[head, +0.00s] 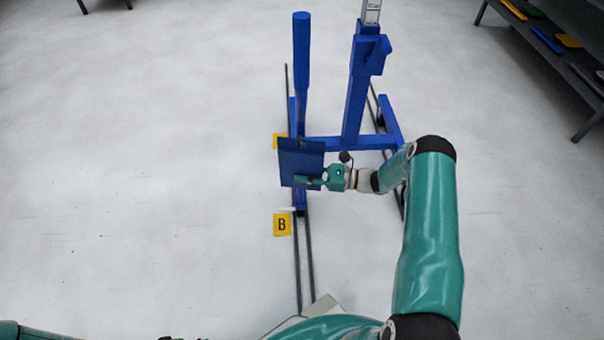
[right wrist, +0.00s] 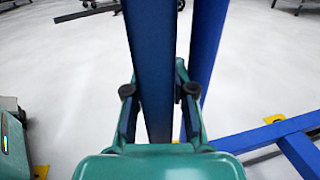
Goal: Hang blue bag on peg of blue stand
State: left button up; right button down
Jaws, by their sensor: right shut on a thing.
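The blue bag (head: 297,158) is a flat dark-blue panel in front of the blue stand (head: 350,143). My right gripper (head: 312,181) is shut on the bag near its lower right edge. In the right wrist view the bag (right wrist: 152,60) shows nearly edge-on between the two fingers of the right gripper (right wrist: 158,95). The stand has two blue uprights; the left one (head: 301,65) rises behind the bag, which hides part of it. It also shows as a blue post (right wrist: 206,45) in the right wrist view. I cannot tell whether bag and stand touch. My left gripper is out of view.
Dark rails (head: 296,262) run along the floor under the stand. A yellow marker with the letter B (head: 282,224) lies beside them, and another yellow marker (head: 276,141) is partly hidden. A dark shelf (head: 550,60) stands at the far right.

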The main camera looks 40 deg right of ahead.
jog(key=shift+f, duration=0.15)
jog(key=c, duration=0.9)
grip_release()
jog(key=shift+d, duration=0.1)
